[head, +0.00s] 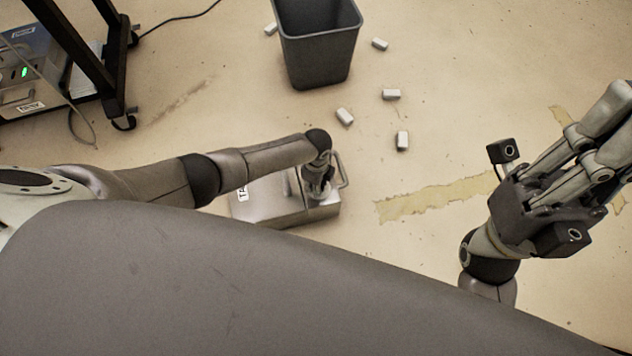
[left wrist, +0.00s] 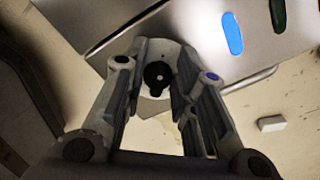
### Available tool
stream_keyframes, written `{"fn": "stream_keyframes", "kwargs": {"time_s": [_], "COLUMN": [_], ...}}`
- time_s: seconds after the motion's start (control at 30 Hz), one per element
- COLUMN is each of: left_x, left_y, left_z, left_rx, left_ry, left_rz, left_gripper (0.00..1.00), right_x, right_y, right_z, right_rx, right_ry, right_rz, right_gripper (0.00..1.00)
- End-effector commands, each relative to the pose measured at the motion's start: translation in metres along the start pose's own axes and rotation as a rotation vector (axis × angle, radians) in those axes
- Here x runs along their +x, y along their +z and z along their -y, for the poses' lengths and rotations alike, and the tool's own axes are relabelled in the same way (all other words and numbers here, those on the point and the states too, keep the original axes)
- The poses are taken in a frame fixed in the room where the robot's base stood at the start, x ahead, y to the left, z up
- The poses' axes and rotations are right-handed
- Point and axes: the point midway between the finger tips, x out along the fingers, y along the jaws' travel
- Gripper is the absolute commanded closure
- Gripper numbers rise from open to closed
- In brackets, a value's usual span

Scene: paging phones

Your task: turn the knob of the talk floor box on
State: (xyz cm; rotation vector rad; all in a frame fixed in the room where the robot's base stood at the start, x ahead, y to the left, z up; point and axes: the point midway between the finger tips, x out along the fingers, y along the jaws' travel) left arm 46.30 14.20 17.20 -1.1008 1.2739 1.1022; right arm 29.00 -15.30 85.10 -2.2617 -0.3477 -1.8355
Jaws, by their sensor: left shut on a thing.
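The talk floor box (head: 265,205) is a low metal box on the floor with a partly covered white label starting "TA". My left gripper (head: 318,187) reaches down onto its right end. In the left wrist view, the box's metal face (left wrist: 190,22) carries a bright blue oval lamp (left wrist: 232,33) and a dark green oval (left wrist: 278,14). The knob (left wrist: 157,76), pale with a dark centre, sits between the fingers of my left gripper (left wrist: 163,85), which are shut on it. My right gripper (head: 600,130) is raised at the right, away from the box, its fingertips near the picture edge.
A grey bin (head: 318,50) stands beyond the box, with several small white blocks (head: 402,140) around it. A black-framed cart (head: 115,70) with another box showing a green light (head: 25,72) is at upper left. A metal handle (head: 342,170) rises beside my left gripper.

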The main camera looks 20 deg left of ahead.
Motion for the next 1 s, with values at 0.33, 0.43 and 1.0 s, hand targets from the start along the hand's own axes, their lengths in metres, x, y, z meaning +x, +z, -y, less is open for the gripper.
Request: {"fn": "stream_keyframes", "kwargs": {"time_s": [0.33,0.43,1.0], "left_x": [-0.0003,-0.0003,-0.0001], "left_y": [-0.0021,-0.0022,-0.001], "left_z": [0.0004,0.0004,0.0004], "left_rx": [0.062,0.064,0.062], "left_ry": [0.0,0.0,0.0], "left_rz": [-0.004,-0.004,-0.002], "left_gripper": [0.98,0.98,0.59], "right_x": [0.0015,0.0018,-0.0008], "right_y": [0.0002,0.0002,0.0016], "right_z": [0.0006,0.0006,0.0002], "right_rx": [0.002,0.002,0.001], "right_ry": [-0.003,-0.003,0.0], "right_rz": [-0.007,-0.008,0.004], "right_gripper": [1.0,1.0,1.0]}}
